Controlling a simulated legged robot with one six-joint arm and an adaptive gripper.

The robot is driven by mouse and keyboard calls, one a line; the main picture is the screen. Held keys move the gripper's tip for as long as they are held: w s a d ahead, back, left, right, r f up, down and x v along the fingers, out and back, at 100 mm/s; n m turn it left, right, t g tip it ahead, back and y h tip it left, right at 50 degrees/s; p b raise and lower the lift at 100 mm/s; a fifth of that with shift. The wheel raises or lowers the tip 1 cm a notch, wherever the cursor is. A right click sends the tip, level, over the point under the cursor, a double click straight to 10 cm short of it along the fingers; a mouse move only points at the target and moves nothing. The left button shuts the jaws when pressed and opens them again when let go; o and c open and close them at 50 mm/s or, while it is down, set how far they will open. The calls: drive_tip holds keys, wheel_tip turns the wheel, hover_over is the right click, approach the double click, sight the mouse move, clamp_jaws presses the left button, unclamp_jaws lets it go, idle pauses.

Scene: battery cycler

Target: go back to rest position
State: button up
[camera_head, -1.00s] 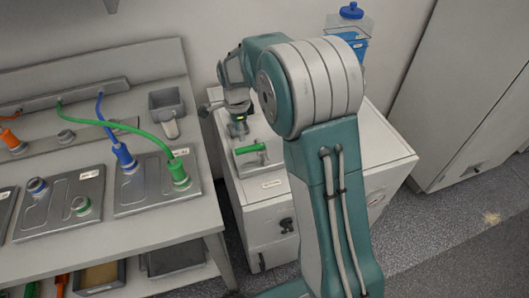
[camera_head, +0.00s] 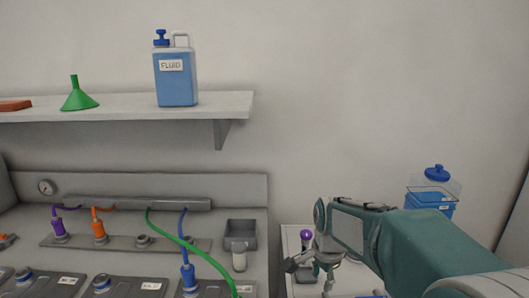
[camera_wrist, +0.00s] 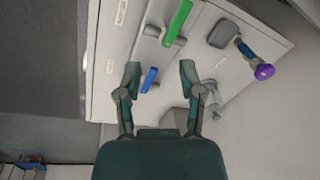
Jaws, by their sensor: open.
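My gripper (camera_wrist: 158,80) is open in the wrist view, with its two fingers spread apart and nothing between them in contact. It hangs above a white cabinet top (camera_wrist: 212,60). Below the fingers are a green-handled item (camera_wrist: 177,24) and a blue-handled item (camera_wrist: 149,80), which look like parts fixed to a plate. In the head view my gripper (camera_head: 303,264) is at the lower right, partly seen beside my teal arm, which stretches in from the right edge.
A purple-topped tool (camera_wrist: 264,72) stands on the cabinet. The workbench (camera_head: 130,262) with coloured cables is left. A shelf (camera_head: 130,106) holds a blue fluid jug (camera_head: 176,78) and green funnel (camera_head: 78,97). A blue container (camera_head: 432,197) stands behind my arm.

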drive_tip(key=s+d+r+n+t, duration=0.1)
drive_tip(key=s+r+n+t, duration=0.1)
drive_tip(key=s+n, duration=0.4)
drive_tip(key=s+d+r+n+t, duration=0.1)
drive_tip(key=s+r+n, duration=0.3)
drive_tip(key=s, duration=1.2)
drive_tip(key=n+t, duration=0.1)
drive_tip(key=n, duration=0.1)
drive_tip(key=shift+n, duration=0.4)
